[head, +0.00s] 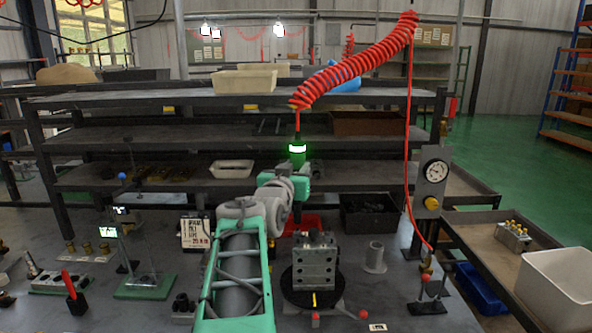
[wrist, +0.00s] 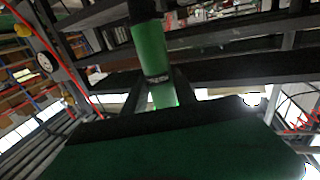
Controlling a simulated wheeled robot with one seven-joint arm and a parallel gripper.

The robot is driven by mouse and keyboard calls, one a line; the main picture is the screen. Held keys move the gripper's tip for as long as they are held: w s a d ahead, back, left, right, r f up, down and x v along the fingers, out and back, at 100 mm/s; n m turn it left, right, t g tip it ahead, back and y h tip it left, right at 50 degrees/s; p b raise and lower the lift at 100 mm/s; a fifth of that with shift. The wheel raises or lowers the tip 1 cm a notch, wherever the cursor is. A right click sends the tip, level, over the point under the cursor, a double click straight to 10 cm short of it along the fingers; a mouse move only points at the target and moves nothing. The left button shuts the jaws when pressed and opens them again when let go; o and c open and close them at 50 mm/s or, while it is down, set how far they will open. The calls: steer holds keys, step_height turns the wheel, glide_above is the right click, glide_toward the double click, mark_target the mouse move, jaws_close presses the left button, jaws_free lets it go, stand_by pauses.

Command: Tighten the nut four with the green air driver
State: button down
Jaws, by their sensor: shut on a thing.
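The green air driver (head: 297,148) hangs upright from a red coiled hose, its green ring lit. In the wrist view the driver's green body (wrist: 150,48) runs between the two dark fingers of my gripper (wrist: 160,88), which is shut on it. In the head view my arm's wrist hides the gripper and the lower part of the driver. The grey metal valve block (head: 315,262) stands on a round black turntable (head: 298,300) in front of and below the driver. No nut on the block can be told apart as number four.
A grey hollow cylinder (head: 375,257) stands right of the block, and a black bin (head: 368,214) behind it. A gauge post (head: 433,180) is at the right. A printed sign (head: 195,232) stands left of my arm. Dark shelves (head: 130,145) rise behind the bench.

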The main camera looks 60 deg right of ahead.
steer(key=shift+f+b, duration=1.35)
steer(key=shift+b, duration=0.6)
steer(key=shift+r+b, duration=0.1)
steer(key=shift+b, duration=0.25)
stand_by(0.4)
steer(key=shift+f+b, duration=0.25)
steer(key=shift+b, duration=0.3)
stand_by(0.8)
steer(key=shift+f+b, duration=0.6)
steer(key=shift+b, duration=0.25)
stand_by(1.7)
steer(key=shift+r, duration=0.15)
stand_by(0.7)
